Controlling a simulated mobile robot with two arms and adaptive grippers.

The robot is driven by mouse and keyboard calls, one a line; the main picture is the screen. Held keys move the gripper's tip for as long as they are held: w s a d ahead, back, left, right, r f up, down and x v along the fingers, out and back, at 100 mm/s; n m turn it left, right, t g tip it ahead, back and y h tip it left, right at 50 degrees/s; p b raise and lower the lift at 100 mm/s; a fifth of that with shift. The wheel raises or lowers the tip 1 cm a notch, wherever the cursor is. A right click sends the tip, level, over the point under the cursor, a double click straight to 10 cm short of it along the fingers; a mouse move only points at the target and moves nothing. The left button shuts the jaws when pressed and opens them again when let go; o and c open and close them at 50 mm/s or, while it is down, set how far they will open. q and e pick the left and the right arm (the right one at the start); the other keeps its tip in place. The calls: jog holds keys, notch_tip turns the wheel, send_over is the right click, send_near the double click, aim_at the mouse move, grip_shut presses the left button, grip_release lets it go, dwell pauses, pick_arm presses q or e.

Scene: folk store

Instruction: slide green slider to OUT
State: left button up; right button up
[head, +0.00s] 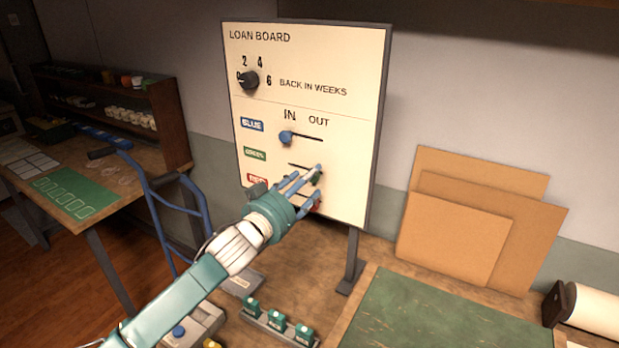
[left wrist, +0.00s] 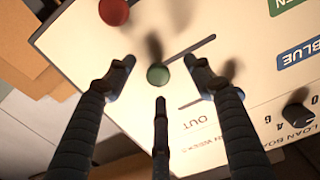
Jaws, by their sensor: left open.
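The green slider (head: 317,177) is a round knob at the OUT end of its slot, with the bare slot running towards the IN side. It also shows in the left wrist view (left wrist: 158,75). The white loan board (head: 345,80) stands upright, its slots below the words IN and OUT. My left gripper (head: 313,183) is in front of the green slider, fingers open around the knob; in the left wrist view (left wrist: 159,66) gaps show on both sides of it. In the head view the fingers partly cover the lower slots. My right gripper is not in view.
The blue slider (head: 286,138) is at the IN end. The red slider (left wrist: 113,12) is close to the green one, on the OUT side. A black dial (head: 248,80) is at the board's top left. Brown boards (head: 455,250) lean on the wall at right.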

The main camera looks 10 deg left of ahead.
pick_arm(q)
jog(key=p+v, duration=0.2)
jog(key=v, duration=0.5)
dwell(0.4)
